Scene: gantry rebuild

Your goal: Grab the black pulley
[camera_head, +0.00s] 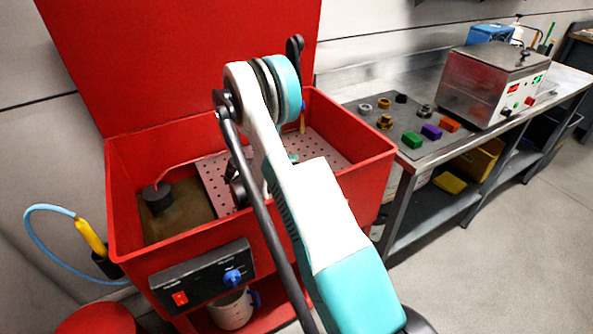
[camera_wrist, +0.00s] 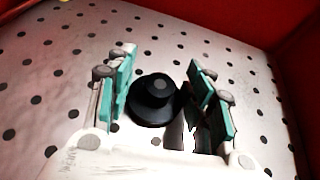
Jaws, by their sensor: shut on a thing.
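The black pulley (camera_wrist: 154,101) is a round stepped piece with a wide flange and a narrower hub. In the wrist view it is between the two teal-padded fingers of my gripper (camera_wrist: 163,76), which is shut on it. The left pad is against or very close to the flange; contact on the right side is hard to make out. The pulley is over the perforated plate (camera_wrist: 55,75); I cannot tell whether it is still resting on it. In the head view my arm hides most of the gripper and the pulley.
The plate is inside a red washer tub (camera_head: 365,165) with high walls and a raised red lid (camera_head: 180,50). A black cylinder (camera_head: 157,197) stands in the tub's left part. A steel bench (camera_head: 350,85) with several small coloured parts is at right.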

